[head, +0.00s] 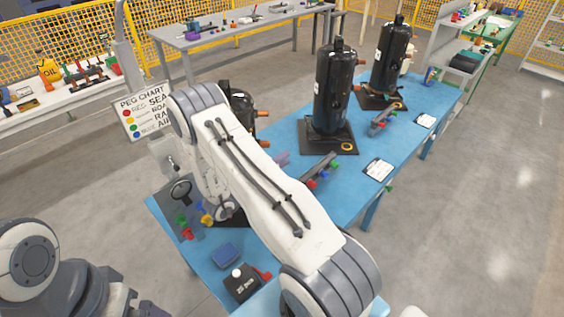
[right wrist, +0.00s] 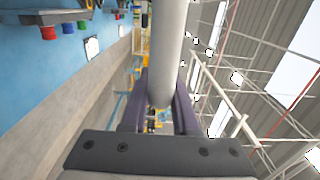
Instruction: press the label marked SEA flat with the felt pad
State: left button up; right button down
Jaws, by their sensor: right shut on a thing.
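My right arm crosses the middle of the head view. Purple fingertips of my right gripper (head: 281,159) show just past its edge; the rest is hidden behind the arm. In the right wrist view the gripper (right wrist: 160,112) is shut on a pale grey cylinder (right wrist: 165,50). Whether this is the felt pad's handle I cannot tell. I can read no label marked SEA on the goods; SEA shows only on the peg chart (head: 150,107). Black compressors stand on the blue table (head: 345,205): one in the middle (head: 334,90), one farther (head: 391,58), one partly behind my arm (head: 238,100). My left gripper is not in view.
Peg racks (head: 320,171) and clipboards (head: 378,170) lie along the table. The floor right of the table is clear.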

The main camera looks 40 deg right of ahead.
dwell(0.3)
jog(key=s, duration=0.3)
jog(key=shift+s+d, duration=0.15)
jog(key=shift+s, duration=0.05)
dwell(0.4)
jog(key=w+f+b, duration=0.2)
jog(key=b, duration=0.1)
jog(key=shift+w, duration=0.3)
jog(key=shift+w+b, duration=0.4)
jog(key=shift+w, duration=0.05)
dwell(0.9)
dwell(0.4)
